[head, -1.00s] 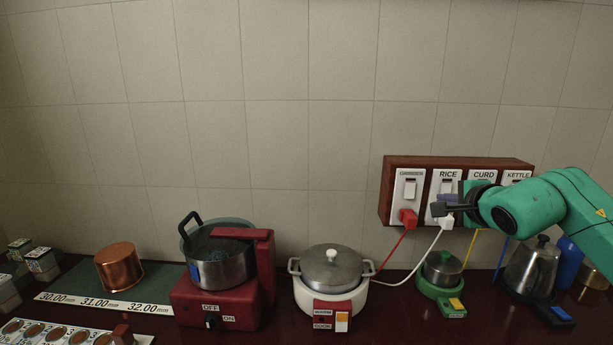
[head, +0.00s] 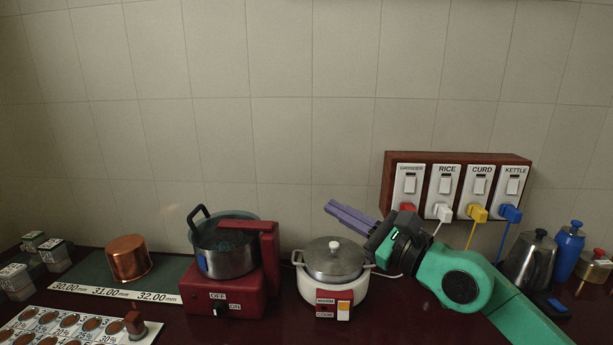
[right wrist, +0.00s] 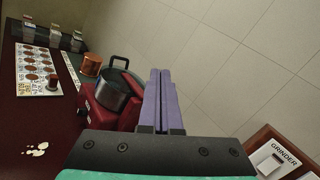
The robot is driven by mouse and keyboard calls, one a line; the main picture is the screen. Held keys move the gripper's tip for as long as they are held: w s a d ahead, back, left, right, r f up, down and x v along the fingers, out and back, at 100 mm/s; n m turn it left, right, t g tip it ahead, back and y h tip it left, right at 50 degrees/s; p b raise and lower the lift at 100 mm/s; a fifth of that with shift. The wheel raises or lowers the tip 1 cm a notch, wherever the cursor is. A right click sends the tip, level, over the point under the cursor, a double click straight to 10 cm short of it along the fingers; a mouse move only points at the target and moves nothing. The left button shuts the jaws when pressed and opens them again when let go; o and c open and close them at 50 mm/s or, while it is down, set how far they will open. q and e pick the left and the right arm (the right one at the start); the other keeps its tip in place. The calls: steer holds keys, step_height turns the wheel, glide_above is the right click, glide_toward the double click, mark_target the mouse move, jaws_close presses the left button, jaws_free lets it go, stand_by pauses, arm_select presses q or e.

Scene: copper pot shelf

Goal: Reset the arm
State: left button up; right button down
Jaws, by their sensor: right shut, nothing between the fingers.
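My right gripper (head: 350,215) has purple fingers and a green arm coming in from the lower right. It is shut and empty, in the air above and behind the rice cooker's lid, with its fingers toward the upper left. In the right wrist view its purple fingers (right wrist: 158,100) lie side by side with nothing between them. My left gripper is not in view.
A switch panel (head: 386,190) with several plugs is on the wall at right. The white rice cooker (head: 318,291), red grinder (head: 215,303), copper pot (head: 128,258), steel kettle (head: 530,262) and blue bottle (head: 568,250) stand on the counter. The wall above is clear.

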steer(key=s+d+r+m+t+h, duration=0.1)
steer(key=d+m+t+h, duration=0.25)
steer(key=m, duration=0.75)
steer(key=d+m+t+h, duration=0.3)
steer(key=d+m+t, duration=0.15)
steer(key=m, duration=0.65)
steer(key=s+d+f+m+g+h, duration=0.1)
steer(key=d+f+m+g+h, duration=0.2)
steer(key=d+f+m+h, duration=0.45)
steer(key=s+d+f+m+g+h, duration=0.2)
steer(key=d+f+m+g+h, duration=0.15)
steer(key=f+m, duration=0.75)
steer(key=s+a+f+m+g+y, duration=0.15)
steer(key=s+f+m+g, duration=0.35)
steer(key=s+f, duration=0.6)
steer(key=s+a+f+m+g+y, duration=0.1)
steer(key=s+f+m+g+y, duration=0.2)
steer(key=s+f+g, duration=0.7)
step_height(320, 180, down, 27)
steer(key=s+t+b, duration=0.2)
steer(key=s+d+f+g, duration=0.1)
steer(key=s+d+f, duration=0.2)
steer(key=s+f, duration=1.1)
steer(key=shift+s+d+n, duration=0.2)
steer(key=shift+s+n, duration=0.25)
steer(key=shift+s, duration=0.25)
